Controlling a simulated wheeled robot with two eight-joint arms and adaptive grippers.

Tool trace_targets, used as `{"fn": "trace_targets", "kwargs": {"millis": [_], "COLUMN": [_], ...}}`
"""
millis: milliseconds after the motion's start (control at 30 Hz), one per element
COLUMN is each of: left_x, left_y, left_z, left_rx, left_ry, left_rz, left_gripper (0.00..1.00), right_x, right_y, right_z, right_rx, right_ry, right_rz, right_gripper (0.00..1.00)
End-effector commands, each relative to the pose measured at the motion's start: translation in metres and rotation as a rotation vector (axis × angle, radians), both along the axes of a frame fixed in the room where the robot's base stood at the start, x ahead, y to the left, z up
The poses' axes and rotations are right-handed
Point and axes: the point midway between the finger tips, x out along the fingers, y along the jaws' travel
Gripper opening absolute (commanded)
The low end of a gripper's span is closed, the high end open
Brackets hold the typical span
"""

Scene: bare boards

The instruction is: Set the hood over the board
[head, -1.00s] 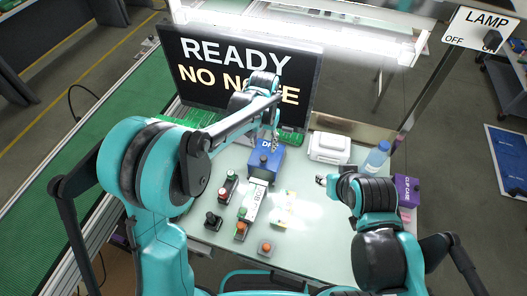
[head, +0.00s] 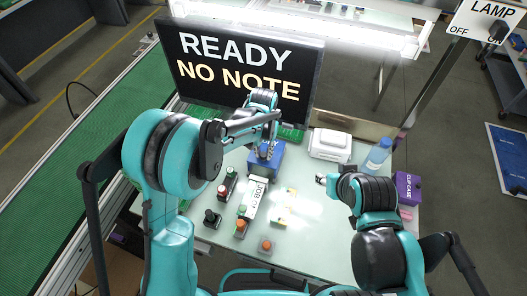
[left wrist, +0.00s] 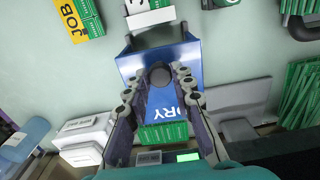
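The hood looks to be the blue box (head: 267,158) with white lettering and a black knob (left wrist: 160,75) on top; it stands on the pale table and also shows in the left wrist view (left wrist: 190,55). My left gripper (left wrist: 157,80) is open over it, one finger on each side of the knob, with a gap showing on the left. Its tips are small in the head view (head: 264,150). Several green boards are in view, one on a yellow JOB card (left wrist: 88,14); I cannot tell which is the task's board. My right gripper (head: 323,179) hangs over the table's right part, its fingers too small to read.
A monitor (head: 240,70) reading READY, NO NOTE stands behind. A white box (head: 330,145), a blue bottle (head: 377,156) and a purple case (head: 407,187) are at right. A white strip (head: 256,196) and several button boxes (head: 240,228) lie in front.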

Motion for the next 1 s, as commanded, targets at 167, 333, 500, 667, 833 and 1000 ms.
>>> {"fn": "trace_targets", "kwargs": {"millis": [167,333,500,667,833,1000], "left_x": [0.000,-0.011,-0.042,-0.082,-0.121,-0.149], "left_y": [0.000,0.004,0.014,0.027,0.039,0.048], "left_z": [0.000,0.000,-0.001,-0.001,0.000,0.000], "left_rx": [0.000,0.000,0.000,0.000,0.000,0.000], "left_ry": [0.000,0.000,0.000,0.000,0.000,0.000], "left_rz": [0.000,0.000,0.000,0.000,0.000,0.000], "left_gripper": [0.00,0.00,0.00,0.00,0.00,0.00], "right_x": [0.000,0.000,0.000,0.000,0.000,0.000], "right_y": [0.000,0.000,0.000,0.000,0.000,0.000], "right_z": [0.000,-0.001,-0.005,-0.008,-0.009,-0.008], "right_rx": [0.000,0.000,0.000,0.000,0.000,0.000], "right_ry": [0.000,0.000,0.000,0.000,0.000,0.000], "right_rz": [0.000,0.000,0.000,0.000,0.000,0.000], "right_gripper": [0.40,0.40,0.40,0.40,0.40,0.40]}}
